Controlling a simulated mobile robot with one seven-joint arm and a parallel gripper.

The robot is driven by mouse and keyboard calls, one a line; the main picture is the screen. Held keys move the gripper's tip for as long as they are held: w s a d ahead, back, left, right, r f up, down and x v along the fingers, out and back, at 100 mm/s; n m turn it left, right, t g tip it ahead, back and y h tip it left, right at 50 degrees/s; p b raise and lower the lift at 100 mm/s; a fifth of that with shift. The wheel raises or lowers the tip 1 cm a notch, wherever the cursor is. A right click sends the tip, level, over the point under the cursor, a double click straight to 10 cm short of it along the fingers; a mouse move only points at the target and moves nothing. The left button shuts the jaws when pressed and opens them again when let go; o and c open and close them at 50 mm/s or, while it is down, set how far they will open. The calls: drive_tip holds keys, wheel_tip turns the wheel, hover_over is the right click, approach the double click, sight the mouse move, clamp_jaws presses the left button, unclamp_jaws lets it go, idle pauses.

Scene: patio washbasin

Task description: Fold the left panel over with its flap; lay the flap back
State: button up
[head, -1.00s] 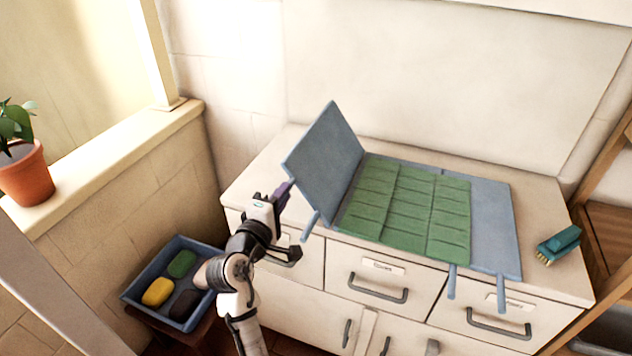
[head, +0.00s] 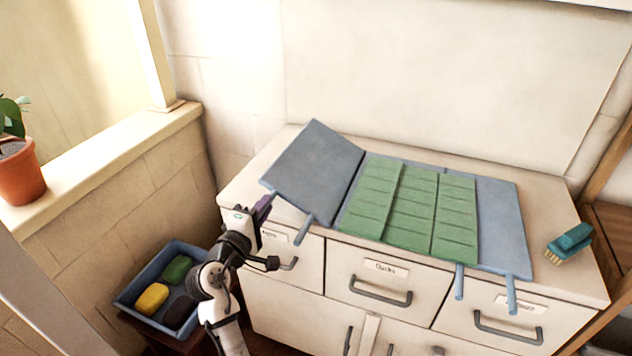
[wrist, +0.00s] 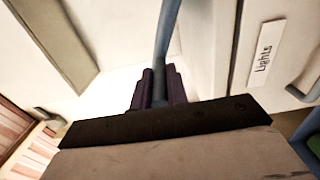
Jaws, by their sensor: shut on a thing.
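A blue folding mat with green pocketed rows (head: 412,208) lies on the cabinet top. Its left panel (head: 314,168) is raised at a slant, leaning outward to the left, hinged beside the green part. My gripper (head: 263,205) is at the panel's outer front corner. In the wrist view its purple fingers (wrist: 158,88) are shut on a narrow blue flap (wrist: 166,40). Another blue flap (head: 304,229) hangs from the panel's front edge nearer the hinge. The right panel (head: 501,222) lies flat, with narrow flaps hanging over the front edge.
A teal brush (head: 569,242) lies at the cabinet's right end. Drawers with handles (head: 381,292) face the front. A blue tray (head: 125,300) with yellow, green and dark items stands low at left. A potted plant (head: 20,172) is on the ledge.

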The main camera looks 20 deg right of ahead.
drive_tip(key=f, duration=0.1)
drive_tip(key=f+b, duration=0.1)
drive_tip(key=a+f+b, duration=0.1)
drive_tip(key=shift+w+f, duration=0.15)
drive_tip(key=shift+w, duration=0.2)
wheel_tip(320, 180, down, 4)
drive_tip(key=b, duration=0.2)
drive_tip(key=shift+b, duration=0.3)
drive_tip(key=o, duration=1.7)
drive_tip(key=shift+r, duration=0.2)
drive_tip(key=shift+o, duration=0.2)
drive_tip(key=shift+a, duration=0.1)
drive_tip(key=r+p+v, duration=0.2)
drive_tip(key=v, duration=0.9)
